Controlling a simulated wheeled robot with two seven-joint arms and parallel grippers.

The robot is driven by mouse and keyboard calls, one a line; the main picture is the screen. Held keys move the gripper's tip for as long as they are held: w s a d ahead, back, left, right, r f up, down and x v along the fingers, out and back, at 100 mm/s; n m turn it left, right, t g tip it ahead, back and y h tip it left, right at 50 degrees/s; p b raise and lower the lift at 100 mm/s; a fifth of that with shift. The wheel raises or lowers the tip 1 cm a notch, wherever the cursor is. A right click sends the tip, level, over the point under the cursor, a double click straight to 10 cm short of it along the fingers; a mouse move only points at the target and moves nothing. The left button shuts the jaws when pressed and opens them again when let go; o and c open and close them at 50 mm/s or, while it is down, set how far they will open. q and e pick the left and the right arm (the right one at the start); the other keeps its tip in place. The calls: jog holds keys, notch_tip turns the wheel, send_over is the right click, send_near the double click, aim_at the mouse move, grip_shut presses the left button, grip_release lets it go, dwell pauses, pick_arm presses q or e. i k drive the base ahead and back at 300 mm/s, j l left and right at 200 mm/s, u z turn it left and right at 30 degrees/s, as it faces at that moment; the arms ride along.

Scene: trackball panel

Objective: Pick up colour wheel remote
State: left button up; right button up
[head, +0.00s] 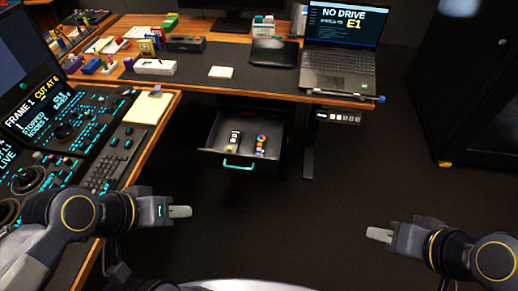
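The colour wheel remote (261,144) is a small dark remote with a multicoloured round wheel at its top end. It lies in the open drawer (210,138) under the desk, on the right side of the drawer. A second remote (234,142), dark with pale buttons, lies to its left. My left gripper (188,211) is below and to the left of the drawer, apart from it. My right gripper (371,233) is far to the right over the floor. Both hold nothing visible. The fingers show side-on, so their opening cannot be judged.
The drawer has a teal handle (239,165) at its front. The desk (270,92) above carries a laptop (338,70), a black tablet (275,52) and several small items. A control console (75,135) with a notepad (148,108) stands at left. Open floor lies between my grippers.

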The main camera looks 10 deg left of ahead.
aim_at(260, 138)
jog(key=i+l+u, duration=0.1)
jog(key=u, duration=1.25)
jog(key=i+l+u, duration=0.25)
jog(key=l, duration=0.15)
jog(key=l+u, duration=0.3)
jog(key=l, duration=0.15)
jog(key=i+l+u, duration=0.1)
jog(key=l+u, duration=0.15)
jog(key=l, duration=0.6)
jog(key=i+l, duration=0.1)
jog(key=l, duration=0.25)
